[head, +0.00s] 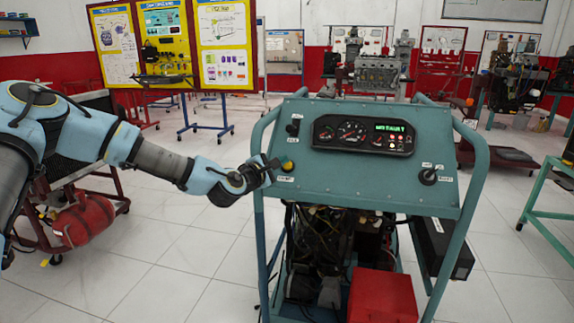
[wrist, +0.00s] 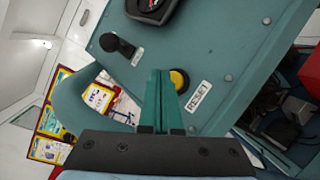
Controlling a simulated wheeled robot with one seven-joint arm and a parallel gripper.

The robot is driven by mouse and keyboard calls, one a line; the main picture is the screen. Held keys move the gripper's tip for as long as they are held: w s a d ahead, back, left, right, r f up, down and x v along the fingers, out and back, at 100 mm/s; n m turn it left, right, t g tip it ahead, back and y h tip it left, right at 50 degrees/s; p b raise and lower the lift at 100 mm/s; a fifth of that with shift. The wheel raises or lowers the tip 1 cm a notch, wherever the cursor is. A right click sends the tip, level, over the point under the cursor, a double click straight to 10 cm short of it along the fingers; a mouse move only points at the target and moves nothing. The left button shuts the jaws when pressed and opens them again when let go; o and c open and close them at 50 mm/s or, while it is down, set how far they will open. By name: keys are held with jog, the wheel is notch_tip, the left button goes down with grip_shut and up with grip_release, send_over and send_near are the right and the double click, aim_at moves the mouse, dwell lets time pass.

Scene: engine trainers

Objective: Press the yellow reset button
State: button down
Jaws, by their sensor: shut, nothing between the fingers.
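The yellow reset button (head: 287,166) sits at the lower left of the teal control panel (head: 340,180). In the wrist view the yellow reset button (wrist: 179,80) shows with the white RESET label (wrist: 198,96) beside it. My gripper (head: 274,163) reaches in from the left in the head view and is close to the button. In the wrist view my gripper (wrist: 165,75) is shut and empty, its teal fingers together. The fingertips appear just beside the button and cover part of its edge. I cannot tell whether they touch it.
A black knob (wrist: 118,45) stands on the panel near the fingers. A gauge cluster (head: 363,135) is at the panel's middle and another knob (head: 428,177) at its right. Teal tube rails (head: 471,200) flank the panel. A red box (head: 382,295) sits below.

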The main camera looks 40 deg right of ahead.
jog(key=a+r, duration=0.1)
jog(key=s+r+p, duration=0.1)
jog(key=a+r+p, duration=0.1)
jog(key=shift+s+a+r, duration=0.35)
jog(key=shift+s, duration=0.05)
dwell(0.7)
jog(key=w+a+f+m+y, duration=0.2)
jog(key=a+f+m+y, duration=0.15)
jog(key=a, duration=0.65)
jog(key=w+a+f+m+g+y+p, duration=0.1)
jog(key=w+a+f+m+y, duration=0.2)
jog(key=a, duration=0.6)
jog(key=w+a+f+m+y, duration=0.1)
jog(key=a+f+m+y, duration=0.25)
jog(key=a, duration=0.65)
jog(key=s+a+r+y, duration=0.2)
jog(key=a+r, duration=0.1)
jog(key=a, duration=0.6)
jog(key=s+a+r+g+y, duration=0.1)
jog(key=s+a+r+y, duration=0.1)
jog(key=a, duration=0.7)
jog(key=s+a+r+y+p, duration=0.1)
jog(key=s+a+r, duration=0.3)
jog(key=a, duration=0.6)
jog(key=shift+g+y, duration=0.4)
jog(key=shift+y, duration=0.2)
jog(key=shift+d, duration=0.15)
